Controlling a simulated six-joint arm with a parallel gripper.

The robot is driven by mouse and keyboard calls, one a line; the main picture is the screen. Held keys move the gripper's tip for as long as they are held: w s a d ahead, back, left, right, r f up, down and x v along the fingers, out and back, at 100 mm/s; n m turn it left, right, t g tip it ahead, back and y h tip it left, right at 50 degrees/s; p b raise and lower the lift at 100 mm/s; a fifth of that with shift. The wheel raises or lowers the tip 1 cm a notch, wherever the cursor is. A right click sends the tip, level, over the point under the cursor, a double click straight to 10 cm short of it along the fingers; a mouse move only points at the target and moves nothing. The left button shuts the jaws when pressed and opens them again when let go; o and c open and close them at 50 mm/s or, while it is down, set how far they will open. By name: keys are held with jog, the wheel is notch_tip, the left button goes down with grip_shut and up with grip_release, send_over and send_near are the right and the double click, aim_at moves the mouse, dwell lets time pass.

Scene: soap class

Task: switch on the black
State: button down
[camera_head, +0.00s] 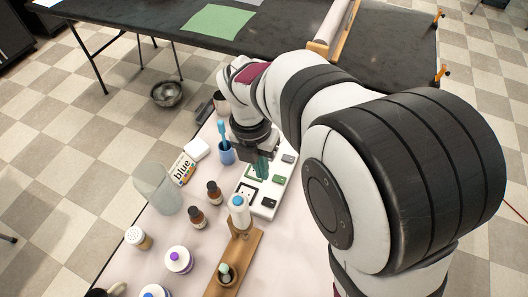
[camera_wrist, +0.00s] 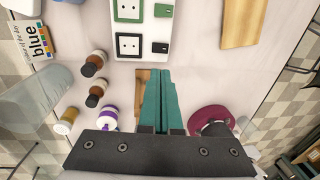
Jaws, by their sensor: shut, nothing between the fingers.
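A white power strip (camera_head: 239,199) lies on the pale table, with sockets on its left side and switches on its right. The black switch (camera_head: 268,202) is at the near end. In the wrist view the black switch (camera_wrist: 160,47) sits beside a black-framed socket (camera_wrist: 128,46), below the green switch (camera_wrist: 161,11). I cannot tell whether the black switch is on or off. My gripper (camera_wrist: 158,73) has teal fingers pressed together and empty. Its tips appear just below the strip in the wrist view. In the head view my gripper (camera_head: 262,172) hangs over the strip's middle.

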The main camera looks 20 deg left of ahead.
aim_at(274, 203)
jog(key=shift+a+r, duration=0.15)
jog(key=shift+r, duration=0.9)
jog(key=d+f, duration=0.1)
jog(key=f, duration=0.3)
jog(key=d+f, duration=0.1)
jog(key=f, duration=0.4)
jog(key=d+f, duration=0.1)
jog(key=f, duration=0.4)
jog(key=shift+d, duration=0.1)
jog(key=shift+f, duration=0.2)
jog(key=shift+a+r, duration=0.25)
jog(key=shift+a, duration=0.5)
